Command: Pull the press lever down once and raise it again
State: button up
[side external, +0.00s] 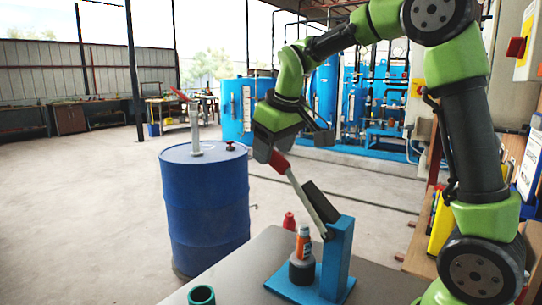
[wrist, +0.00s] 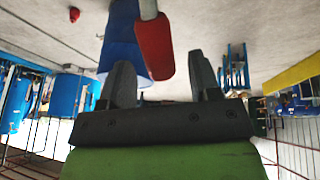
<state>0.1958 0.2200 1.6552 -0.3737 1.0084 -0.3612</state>
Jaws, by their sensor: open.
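The press is a blue stand (side external: 338,255) on a blue base plate, on the grey table. Its grey lever (side external: 312,202) slants up to the left and ends in a red handle (side external: 279,162). An orange and white piece (side external: 303,243) sits on a dark round block (side external: 301,270) on the base. My gripper (side external: 293,147) is open at the handle's upper end. In the wrist view the red handle (wrist: 153,52) shows between and beyond the two spread fingers (wrist: 162,78). I cannot tell whether a finger touches it.
A blue drum (side external: 205,210) with a hand pump (side external: 195,130) stands on the floor left of the table. A small red object (side external: 289,221) is behind the press. A green cup (side external: 202,295) is at the table's front left. The table right of the cup looks clear.

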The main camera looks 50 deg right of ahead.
jog(key=shift+x, duration=1.2)
grip_shut()
jog(key=s+r+t, duration=0.1)
jog(key=s, duration=0.1)
jog(key=s+r+t, duration=0.2)
jog(key=s+r, duration=0.1)
jog(key=shift+s+t, duration=0.3)
jog(key=shift+t, duration=0.1)
jog(key=shift+s+r+t, duration=0.2)
jog(key=shift+s+t, duration=0.2)
jog(key=shift+s, duration=0.2)
grip_release()
